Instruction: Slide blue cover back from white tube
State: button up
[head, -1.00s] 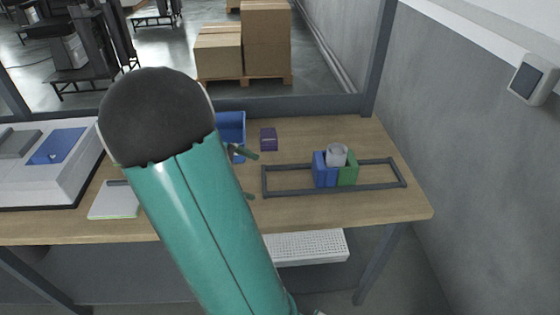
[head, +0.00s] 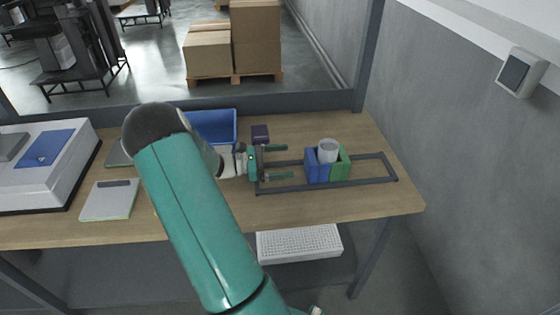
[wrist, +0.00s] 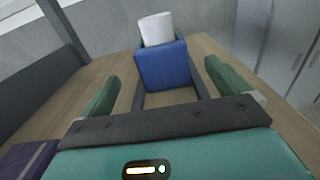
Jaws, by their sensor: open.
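The blue cover (head: 317,167) is a block on the dark rail frame (head: 365,181), pressed close to a green block (head: 341,163) on its right. The white tube (head: 327,147) stands upright between them, with its top above both. My gripper (head: 278,162) is open and empty to the left of the blue cover, over the left end of the frame. In the wrist view the blue cover (wrist: 163,66) is ahead, between and beyond the open fingers (wrist: 160,85), with the white tube (wrist: 156,29) behind it. The tube's lower part is hidden.
A dark purple box (head: 260,133) sits behind my gripper, and a blue bin (head: 214,126) is farther left. A white machine (head: 40,165) and a flat grey-topped device (head: 110,200) occupy the left of the table. The front right tabletop is clear.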

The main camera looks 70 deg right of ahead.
aim_at(318, 158)
jog(key=x, duration=1.1)
jog(key=shift+s+d, duration=0.15)
jog(key=shift+s, duration=0.15)
jog(key=c, duration=1)
jog(key=shift+w, duration=0.15)
